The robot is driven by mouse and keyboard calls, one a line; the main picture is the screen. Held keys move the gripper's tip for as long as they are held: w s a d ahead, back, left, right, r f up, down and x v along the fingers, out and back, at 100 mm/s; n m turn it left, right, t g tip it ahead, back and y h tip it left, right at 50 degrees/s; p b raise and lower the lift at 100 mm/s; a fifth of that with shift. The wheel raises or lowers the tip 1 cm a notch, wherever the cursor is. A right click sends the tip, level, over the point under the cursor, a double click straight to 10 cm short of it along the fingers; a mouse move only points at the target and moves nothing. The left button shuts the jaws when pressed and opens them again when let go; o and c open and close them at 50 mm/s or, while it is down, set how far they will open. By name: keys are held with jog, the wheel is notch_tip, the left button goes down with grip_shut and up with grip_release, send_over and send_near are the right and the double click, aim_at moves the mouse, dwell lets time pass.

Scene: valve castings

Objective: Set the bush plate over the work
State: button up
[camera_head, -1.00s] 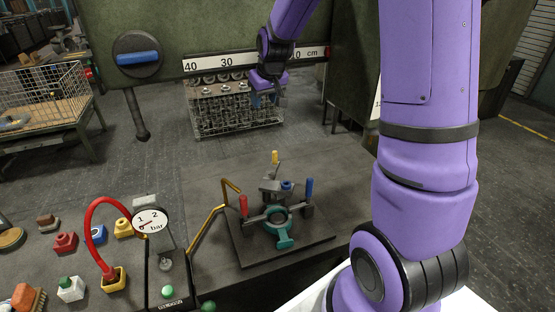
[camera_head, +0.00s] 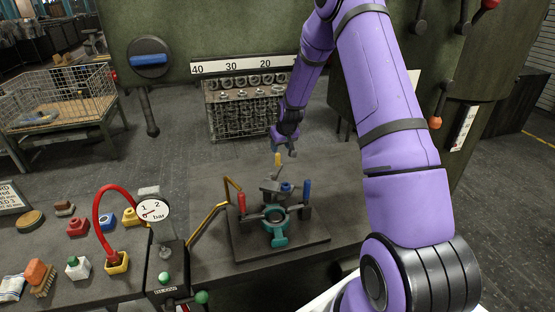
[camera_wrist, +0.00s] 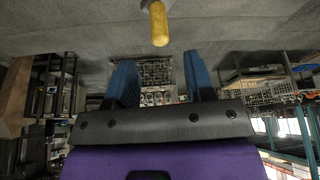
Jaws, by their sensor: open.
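The fixture on the bench holds a teal casting (camera_head: 276,229) in its middle. A grey plate (camera_head: 270,187), which looks like the bush plate, stands tilted up behind the casting, with a yellow handle (camera_head: 277,159) on a thin stem. The yellow handle also shows at the top of the wrist view (camera_wrist: 158,24). My gripper (camera_head: 283,151) is open and empty just above and behind the yellow handle, apart from it. Its blue fingers (camera_wrist: 160,82) are spread in the wrist view. The plate itself is not clear in the wrist view.
A red handle (camera_head: 241,202) and a blue handle (camera_head: 307,188) stand at the fixture's sides. A bent brass pipe (camera_head: 208,222) and a pressure gauge (camera_head: 153,210) are at left. A wire basket of castings (camera_head: 245,112) stands behind. My arm fills the right side.

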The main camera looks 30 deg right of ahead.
aim_at(278, 154)
jog(key=x, duration=0.8)
jog(key=shift+w+f, duration=0.1)
jog(key=shift+f, duration=0.2)
grip_shut()
